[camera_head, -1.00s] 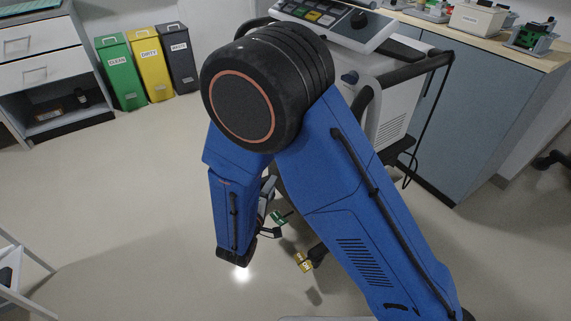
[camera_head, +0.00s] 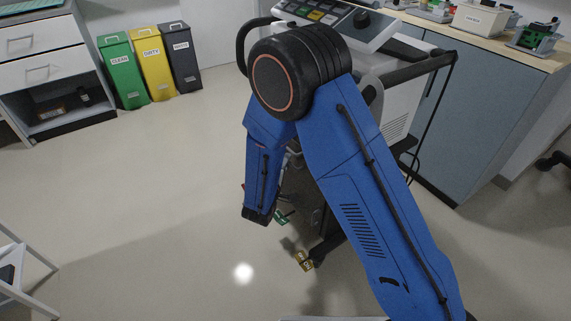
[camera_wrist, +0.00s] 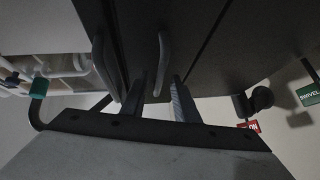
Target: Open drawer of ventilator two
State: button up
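A ventilator on a wheeled cart, with its control panel (camera_head: 322,20) and pale body (camera_head: 402,112), stands behind my blue arm in the head view. No number is readable on it. In the wrist view, its dark drawer fronts (camera_wrist: 220,55) show two grey bar handles, one in the middle (camera_wrist: 163,58) and one to the left (camera_wrist: 101,60). My gripper (camera_wrist: 160,90) is open, its two fingers apart. The middle handle shows between the fingertips; I cannot tell whether the fingers are around it or short of it. My arm hides the drawers and gripper in the head view.
Castor tags, yellow (camera_head: 303,261) and green (camera_head: 282,217), show near the floor; the wrist view has a red tag (camera_wrist: 248,125) and a green "SWIVEL" tag (camera_wrist: 309,93). A counter (camera_head: 490,110) stands behind at right. Bins (camera_head: 152,62) stand at back left.

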jog(key=shift+w+d, duration=0.1)
jog(key=shift+w, duration=0.1)
grip_shut()
jog(key=s+a, duration=1.2)
jog(key=a, duration=0.4)
jog(key=shift+a, duration=0.3)
jog(key=shift+s, duration=0.1)
grip_release()
jog(key=v, duration=1.7)
jog(key=shift+s, duration=0.15)
